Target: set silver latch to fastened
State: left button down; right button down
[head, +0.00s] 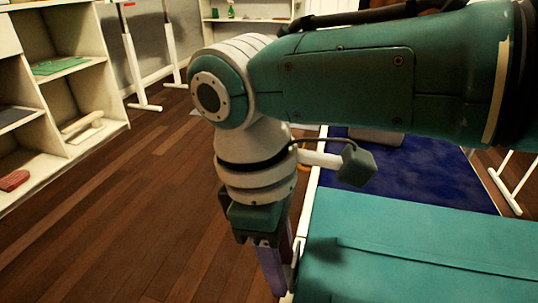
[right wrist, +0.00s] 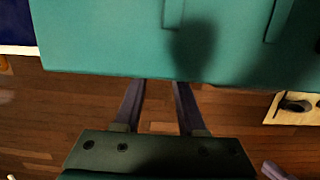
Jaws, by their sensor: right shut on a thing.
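My right gripper (head: 279,272) points down at the near left edge of a large teal case (head: 420,240). A pale, silvery strip (head: 298,250), which looks like the silver latch, shows at the case's edge right beside the fingers. In the right wrist view, the two purple-grey fingers (right wrist: 158,92) stand a little apart, and their tips go out of sight at the case's edge (right wrist: 110,45). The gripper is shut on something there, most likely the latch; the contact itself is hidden. Whether the latch is fastened cannot be seen. My left gripper is not clearly in view.
A dark blue surface (head: 420,175) with a pale edge lies behind the case. White shelves (head: 95,100) with small items stand at the left. The wooden floor (head: 130,220) between is clear. A purple-grey piece (right wrist: 275,171) at the wrist view's lower right is unclear.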

jog(key=shift+c, duration=2.4)
grip_release()
jog(key=shift+d, duration=0.1)
notch_tip(320, 180, up, 10)
jog(key=a+p, duration=0.1)
jog(key=p, duration=0.3)
jog(key=shift+w+a+f+p, duration=0.15)
jog(key=shift+w+a+p, duration=0.1)
jog(key=shift+a+p, duration=0.1)
